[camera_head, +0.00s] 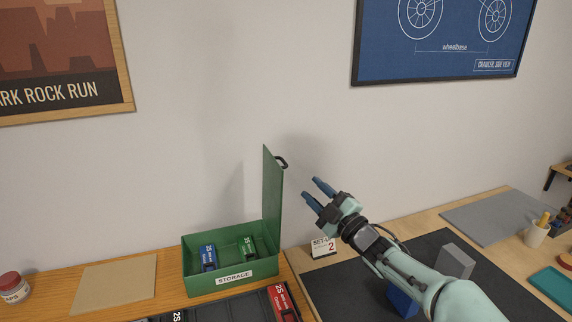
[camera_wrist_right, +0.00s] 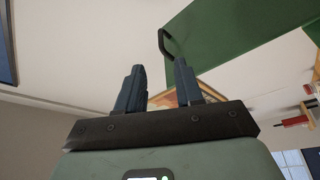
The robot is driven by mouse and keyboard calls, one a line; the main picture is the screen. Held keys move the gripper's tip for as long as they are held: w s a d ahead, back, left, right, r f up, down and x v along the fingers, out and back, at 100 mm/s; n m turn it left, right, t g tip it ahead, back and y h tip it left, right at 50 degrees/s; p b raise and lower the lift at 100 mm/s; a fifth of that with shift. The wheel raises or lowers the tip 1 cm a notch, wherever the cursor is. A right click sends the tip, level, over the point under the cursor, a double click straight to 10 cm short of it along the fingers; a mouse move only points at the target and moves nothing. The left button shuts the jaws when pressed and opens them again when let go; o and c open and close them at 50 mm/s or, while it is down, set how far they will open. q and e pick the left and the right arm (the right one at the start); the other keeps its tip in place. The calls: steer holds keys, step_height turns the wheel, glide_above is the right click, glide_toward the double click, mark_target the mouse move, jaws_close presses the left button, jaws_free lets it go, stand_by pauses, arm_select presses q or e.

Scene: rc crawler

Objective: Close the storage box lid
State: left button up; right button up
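A green storage box (camera_head: 232,279) with a white STORAGE label stands on the wooden surface in the head view. Its lid (camera_head: 272,198) is open and stands upright along the box's right side, with a dark handle (camera_head: 281,162) near its top. A blue pack (camera_head: 208,257) and a green pack (camera_head: 248,247) lie inside the box. My right gripper (camera_head: 315,190) is open and empty, to the right of the lid and apart from it. In the right wrist view the open fingers (camera_wrist_right: 158,88) show below the lid (camera_wrist_right: 235,40) and its handle (camera_wrist_right: 168,44). My left gripper is out of view.
A dark tray (camera_head: 235,308) with a red pack (camera_head: 282,302) sits in front of the box. A "SET 2" card (camera_head: 323,247) stands right of it. A dark mat (camera_head: 335,285) holds a grey block (camera_head: 455,262) and a blue block (camera_head: 402,302). The wall is close behind.

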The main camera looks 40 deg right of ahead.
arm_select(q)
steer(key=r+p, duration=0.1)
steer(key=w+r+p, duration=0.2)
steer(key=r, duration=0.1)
arm_select(e)
steer(key=x, duration=1.1)
jaws_close()
